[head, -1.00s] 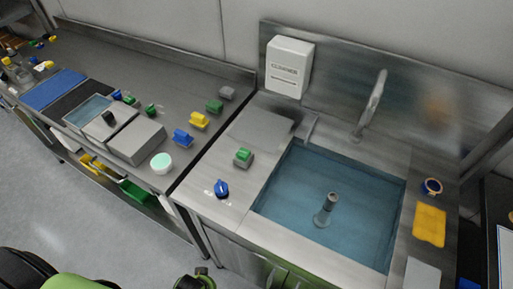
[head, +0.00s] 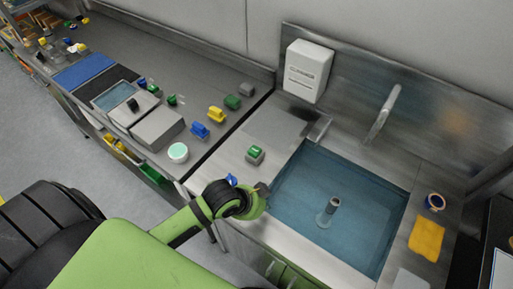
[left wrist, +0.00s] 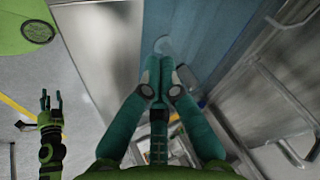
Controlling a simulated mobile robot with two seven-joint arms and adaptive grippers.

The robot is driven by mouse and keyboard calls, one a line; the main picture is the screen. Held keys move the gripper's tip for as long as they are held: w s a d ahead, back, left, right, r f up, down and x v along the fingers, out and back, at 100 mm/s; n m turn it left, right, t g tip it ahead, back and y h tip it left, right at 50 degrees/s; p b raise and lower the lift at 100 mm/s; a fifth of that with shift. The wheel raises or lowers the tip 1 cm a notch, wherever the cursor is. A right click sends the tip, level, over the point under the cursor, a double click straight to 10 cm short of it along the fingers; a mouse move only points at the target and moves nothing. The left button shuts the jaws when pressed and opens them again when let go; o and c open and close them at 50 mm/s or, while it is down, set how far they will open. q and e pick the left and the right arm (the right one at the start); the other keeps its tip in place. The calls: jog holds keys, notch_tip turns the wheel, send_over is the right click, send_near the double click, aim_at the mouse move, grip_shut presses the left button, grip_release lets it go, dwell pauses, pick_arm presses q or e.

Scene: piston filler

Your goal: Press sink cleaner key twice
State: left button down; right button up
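A white box labelled like CLEANER (head: 309,70) hangs on the steel backsplash behind the sink. A green key on a grey base (head: 255,154) stands on the steel counter left of the basin. Which of these parts is the cleaner key is not legible. My left gripper (head: 263,189) is over the counter by the basin's front left corner, in front of the green key and apart from it. In the left wrist view its two fingertips (left wrist: 158,67) are together, with nothing visible between them. My right gripper (left wrist: 51,103) shows at the left there, fingers apart and empty.
A blue knob (head: 231,180) is partly hidden behind my left wrist. The basin (head: 345,195) holds a standpipe (head: 328,212), with a tap (head: 382,112) behind. A yellow cloth (head: 427,238) and tape roll (head: 434,202) lie right. Coloured blocks line the left counter.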

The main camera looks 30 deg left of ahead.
pick_arm(q)
jog(key=w+r+m+h, duration=0.1)
jog(key=w+r+m, duration=0.2)
jog(key=w+m, duration=0.35)
notch_tip(320, 180, up, 8)
jog(key=m+t+p, duration=0.1)
jog(key=m+t, duration=0.2)
jog(key=m, duration=1)
send_over(252, 150)
jog(key=shift+f, duration=0.2)
jog(key=shift+f, duration=0.15)
notch_tip(252, 150, down, 9)
jog(key=b, duration=0.7)
jog(key=shift+r, duration=0.2)
jog(key=shift+f+b, duration=0.45)
jog(key=shift+b, duration=0.05)
